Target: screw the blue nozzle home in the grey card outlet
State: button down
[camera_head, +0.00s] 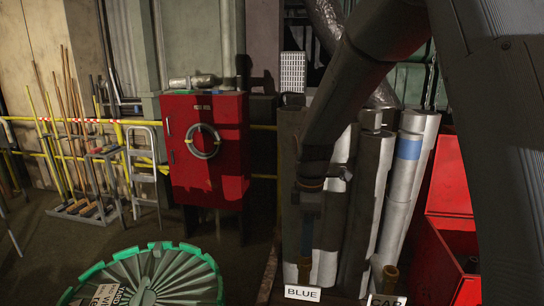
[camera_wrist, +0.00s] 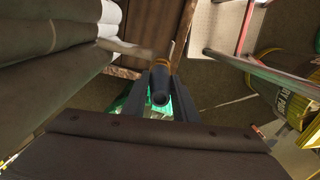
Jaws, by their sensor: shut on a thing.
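My gripper (camera_head: 308,222) points down in the head view, its fingers shut on a dark blue nozzle (camera_head: 307,242). The wrist view shows the nozzle (camera_wrist: 160,88) between the two fingers, its open round end towards the camera and a brass part (camera_wrist: 160,63) at its far end. In the head view the brass part (camera_head: 304,268) sits just above a white card reading BLUE (camera_head: 302,293). A second brass fitting (camera_head: 390,278) stands to the right by another card (camera_head: 386,300), cut off by the bottom edge. I cannot tell whether the nozzle's lower end touches anything.
Tall grey and white rolls (camera_head: 402,185) stand behind and right of my gripper. An open red box (camera_head: 447,225) is at the right. A red cabinet (camera_head: 205,150) is behind. A round green-rimmed lid (camera_head: 150,275) is at front left. The wrist view shows a yellow container (camera_wrist: 285,95) and red-grey rails (camera_wrist: 260,68).

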jog(key=shift+m, duration=0.4)
jog(key=m+p, duration=0.2)
jog(key=m, duration=0.2)
jog(key=shift+m, duration=0.4)
jog(key=m+p, duration=0.1)
jog(key=m, duration=0.3)
jog(key=shift+f+m+p, duration=0.1)
jog(key=shift+m+p, duration=0.25)
jog(key=shift+m, duration=0.25)
jog(key=m, duration=0.3)
jog(key=shift+m, duration=1.1)
